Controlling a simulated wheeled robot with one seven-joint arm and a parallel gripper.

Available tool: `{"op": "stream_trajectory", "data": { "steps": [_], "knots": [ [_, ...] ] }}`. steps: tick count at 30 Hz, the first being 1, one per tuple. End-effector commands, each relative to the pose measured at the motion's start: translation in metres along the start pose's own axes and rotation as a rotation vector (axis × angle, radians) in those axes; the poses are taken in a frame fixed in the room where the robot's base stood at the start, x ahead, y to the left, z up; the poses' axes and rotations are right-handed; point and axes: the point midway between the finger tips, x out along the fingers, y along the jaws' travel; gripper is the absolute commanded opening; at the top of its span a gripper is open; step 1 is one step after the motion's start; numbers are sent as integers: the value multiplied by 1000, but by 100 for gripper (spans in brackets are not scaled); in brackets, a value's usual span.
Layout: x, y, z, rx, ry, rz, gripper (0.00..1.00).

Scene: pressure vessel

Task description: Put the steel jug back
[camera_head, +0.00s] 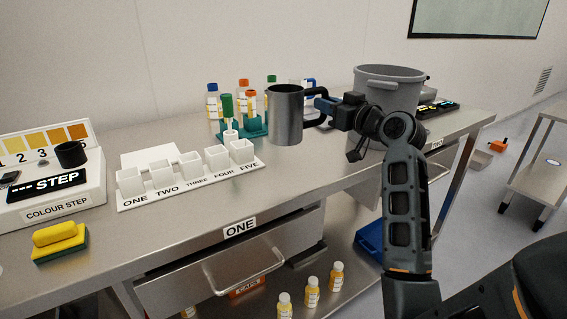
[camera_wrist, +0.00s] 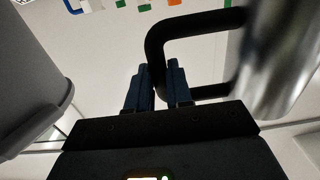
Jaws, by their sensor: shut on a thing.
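The steel jug (camera_head: 285,116) is a grey metal cylinder with a dark handle, held upright above the bench in the head view. My gripper (camera_head: 320,101) is shut on the jug's handle, to the right of the jug's body. In the wrist view the gripper's fingers (camera_wrist: 160,88) close around the lower left part of the black handle (camera_wrist: 160,45), and the shiny jug body (camera_wrist: 283,60) fills the right side.
A grey bucket (camera_head: 388,88) stands right of my gripper. A rack of capped tubes (camera_head: 254,127) and several bottles stand left and behind the jug. White cups in a labelled tray (camera_head: 190,178), a colour-step unit (camera_head: 50,195) and a sponge (camera_head: 60,240) are left. Bare bench lies in front.

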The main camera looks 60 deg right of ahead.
Motion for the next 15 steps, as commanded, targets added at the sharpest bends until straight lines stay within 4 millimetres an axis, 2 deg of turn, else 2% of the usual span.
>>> {"op": "stream_trajectory", "data": {
  "steps": [7, 15],
  "knots": [
    [-1, 0, 44, 4, -5, 0, 0],
    [0, 0, 66, 3, -1, -1, 0]
  ]
}}
